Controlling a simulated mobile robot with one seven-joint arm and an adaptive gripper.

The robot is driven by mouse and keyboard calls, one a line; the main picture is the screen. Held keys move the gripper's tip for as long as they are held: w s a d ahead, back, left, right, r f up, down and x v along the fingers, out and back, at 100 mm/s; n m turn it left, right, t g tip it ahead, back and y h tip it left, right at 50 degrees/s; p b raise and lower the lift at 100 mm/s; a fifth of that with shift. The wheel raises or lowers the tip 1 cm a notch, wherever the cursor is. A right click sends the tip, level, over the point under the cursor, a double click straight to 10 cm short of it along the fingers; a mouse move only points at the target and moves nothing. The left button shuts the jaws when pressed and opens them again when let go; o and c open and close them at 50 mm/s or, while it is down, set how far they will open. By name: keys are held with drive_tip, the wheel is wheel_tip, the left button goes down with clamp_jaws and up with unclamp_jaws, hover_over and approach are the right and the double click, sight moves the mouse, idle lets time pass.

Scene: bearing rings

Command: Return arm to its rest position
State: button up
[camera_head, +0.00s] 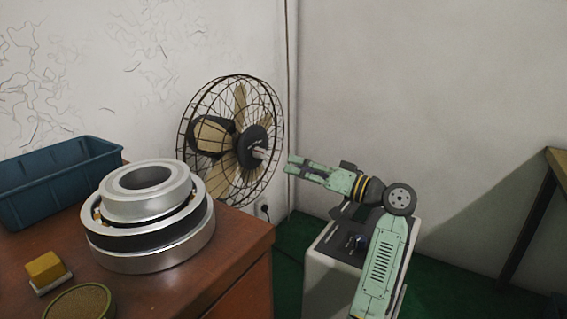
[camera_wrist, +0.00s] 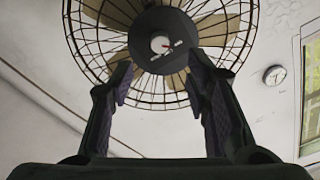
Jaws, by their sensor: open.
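My arm (camera_head: 380,262) rises at the right in the head view, bends at a dark round joint and reaches left toward the fan. My gripper (camera_wrist: 160,72) shows in the wrist view with its two dark fingers wide apart and nothing between them. The finger details are too small to make out in the head view. The bearing rings (camera_head: 150,252) sit stacked on the brown table at the left, well apart from my arm. A smaller silver ring (camera_head: 113,209) rests on top, and a dark band with brass-coloured bits shows below it.
A black cage fan (camera_head: 196,112) stands behind the table, ahead of my gripper. The wooden table (camera_head: 232,262) holds a blue bin (camera_head: 60,184), a yellow block (camera_head: 45,268) and a round tan-topped item (camera_head: 80,304). A wall clock (camera_wrist: 274,75) shows in the wrist view. Green floor lies right.

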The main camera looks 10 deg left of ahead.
drive_tip(key=shift+v, duration=1.05)
